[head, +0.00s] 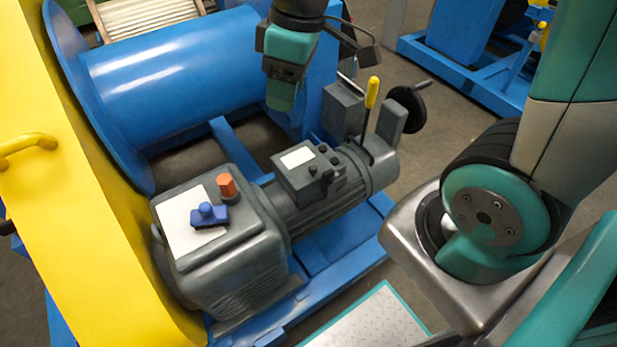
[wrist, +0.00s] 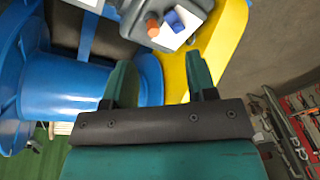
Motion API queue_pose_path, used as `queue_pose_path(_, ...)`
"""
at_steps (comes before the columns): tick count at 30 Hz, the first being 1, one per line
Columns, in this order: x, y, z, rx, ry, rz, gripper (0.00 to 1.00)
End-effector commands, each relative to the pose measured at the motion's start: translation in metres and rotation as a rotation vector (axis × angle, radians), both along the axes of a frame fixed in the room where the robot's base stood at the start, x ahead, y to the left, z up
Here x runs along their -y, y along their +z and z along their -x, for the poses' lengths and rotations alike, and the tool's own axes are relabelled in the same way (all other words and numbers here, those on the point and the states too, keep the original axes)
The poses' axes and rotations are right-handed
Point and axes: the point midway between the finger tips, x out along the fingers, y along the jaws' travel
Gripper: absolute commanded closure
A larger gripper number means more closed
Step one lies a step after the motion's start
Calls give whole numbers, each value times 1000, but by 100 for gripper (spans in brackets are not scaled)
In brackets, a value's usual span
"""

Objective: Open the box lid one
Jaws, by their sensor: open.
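A dark grey terminal box (head: 322,178) with a white label and small dark knobs sits on top of the grey motor (head: 325,215). A larger grey gear housing (head: 230,262) stands left of it, with a white plate (head: 185,222), an orange cap (head: 227,185) and a blue knob (head: 208,214) on top. I cannot tell which is box lid one; no lid stands visibly open. My gripper (head: 283,97) hangs above and behind the terminal box, apart from it. In the wrist view my gripper (wrist: 160,75) has its two fingers spread with nothing between them. The orange cap (wrist: 153,27) and blue knob (wrist: 173,19) show beyond the fingers.
A blue drum (head: 165,85) lies behind the motor. A yellow panel (head: 85,220) with a handle (head: 28,143) stands at left. A yellow-gripped lever (head: 371,95) and black handwheel (head: 407,108) rise behind the motor's right end. Bare floor shows behind at right.

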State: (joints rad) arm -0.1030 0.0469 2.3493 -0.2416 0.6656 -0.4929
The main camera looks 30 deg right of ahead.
Motion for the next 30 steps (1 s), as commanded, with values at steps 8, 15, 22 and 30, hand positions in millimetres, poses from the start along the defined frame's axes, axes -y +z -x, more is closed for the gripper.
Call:
queue_pose_path(8,89,-150,-75,-19,143,170,48)
queue_pose_path(15,105,-180,-83,-29,187,200,48)
queue_pose_path(22,104,-227,-82,-33,186,199,48)
queue_pose_path(30,104,-289,-82,-31,186,199,48)
